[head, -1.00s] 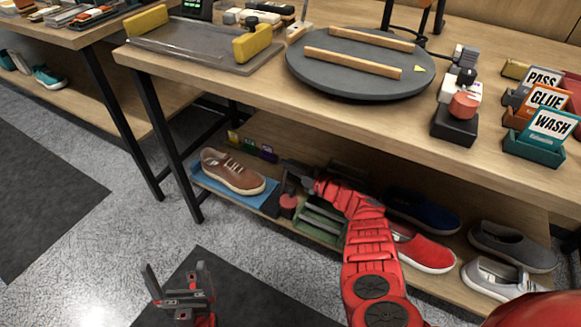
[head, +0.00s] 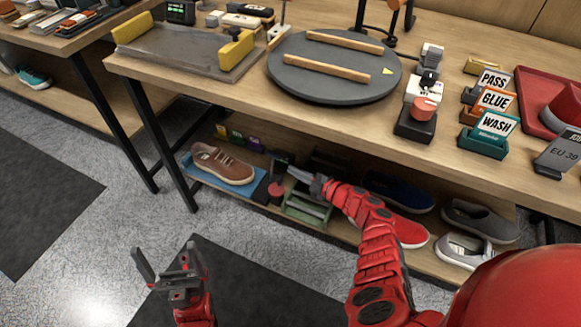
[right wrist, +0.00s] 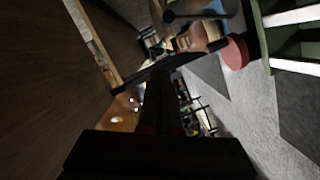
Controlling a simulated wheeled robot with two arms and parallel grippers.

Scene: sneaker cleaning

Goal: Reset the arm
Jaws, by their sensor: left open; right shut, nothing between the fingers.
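My left gripper (head: 168,268) is open and empty over the floor in front of the workbench, at the lower left of the head view. My right arm reaches in to the lower shelf (head: 330,232) under the workbench. My right gripper (head: 283,168) is shut with nothing in it, beside the green rack (head: 306,208) and right of the brown sneaker (head: 224,166). The sneaker rests on a blue mat (head: 204,181). In the right wrist view the gripper looks dark, with the red round knob (right wrist: 236,52) and the green rack (right wrist: 276,42) close by.
On the bench are a round turntable (head: 335,84), a tray with yellow end blocks (head: 236,50), a red-topped device (head: 420,108) and card holders marked PASS, GLUE and WASH (head: 490,140). Red, blue and grey shoes (head: 480,220) stand on the shelf's right side. The floor in front is clear.

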